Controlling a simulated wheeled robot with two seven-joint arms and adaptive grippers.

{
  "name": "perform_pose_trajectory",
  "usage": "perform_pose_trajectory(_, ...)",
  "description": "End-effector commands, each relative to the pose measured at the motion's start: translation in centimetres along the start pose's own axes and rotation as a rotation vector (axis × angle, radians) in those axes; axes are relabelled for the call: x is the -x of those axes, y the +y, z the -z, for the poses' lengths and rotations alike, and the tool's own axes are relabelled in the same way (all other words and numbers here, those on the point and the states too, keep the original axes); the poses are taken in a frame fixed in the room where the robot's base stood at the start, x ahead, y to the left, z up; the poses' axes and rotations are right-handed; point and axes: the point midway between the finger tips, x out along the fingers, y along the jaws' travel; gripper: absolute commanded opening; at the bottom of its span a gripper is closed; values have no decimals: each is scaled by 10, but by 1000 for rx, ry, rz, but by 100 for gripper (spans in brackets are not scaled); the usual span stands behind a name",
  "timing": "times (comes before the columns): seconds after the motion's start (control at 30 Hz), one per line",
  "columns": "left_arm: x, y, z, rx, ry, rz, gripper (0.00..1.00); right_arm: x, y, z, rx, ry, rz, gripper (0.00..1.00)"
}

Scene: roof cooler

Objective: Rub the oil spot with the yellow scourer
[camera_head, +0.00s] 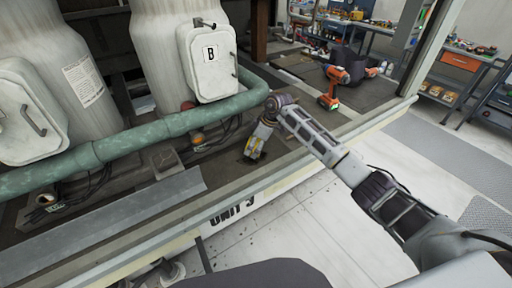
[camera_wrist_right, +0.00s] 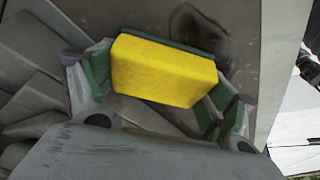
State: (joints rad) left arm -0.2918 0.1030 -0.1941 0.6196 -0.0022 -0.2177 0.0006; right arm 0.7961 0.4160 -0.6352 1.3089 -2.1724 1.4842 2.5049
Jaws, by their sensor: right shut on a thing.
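My right gripper (camera_head: 256,150) reaches down over the ledge at the foot of the machine. In the right wrist view the gripper (camera_wrist_right: 160,88) is shut on the yellow scourer (camera_wrist_right: 163,70), with a green-padded finger at each end. A thin dark green layer shows along the scourer's far edge. The dark oil spot (camera_wrist_right: 205,33) lies on the grey-brown surface just beyond the scourer, partly hidden by it. I cannot tell whether the scourer touches the surface. In the head view the scourer is hardly visible. My left gripper is not in view.
A green pipe (camera_head: 150,133) runs across behind the right gripper, below a white hatch marked B (camera_head: 209,62). An orange drill (camera_head: 333,88) stands on the ledge to the right. A metal strip (camera_head: 120,212) lies at left. A raised rail (camera_head: 290,160) edges the ledge.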

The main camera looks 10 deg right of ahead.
Motion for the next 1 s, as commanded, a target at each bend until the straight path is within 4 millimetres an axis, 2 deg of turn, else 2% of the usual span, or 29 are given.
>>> perform_pose_trajectory(0.37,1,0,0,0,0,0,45,-2,-1,0,-1,-3,2,65)
perform_pose_trajectory(1.0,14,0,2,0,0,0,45,-6,-18,14,-1,-3,3,65)
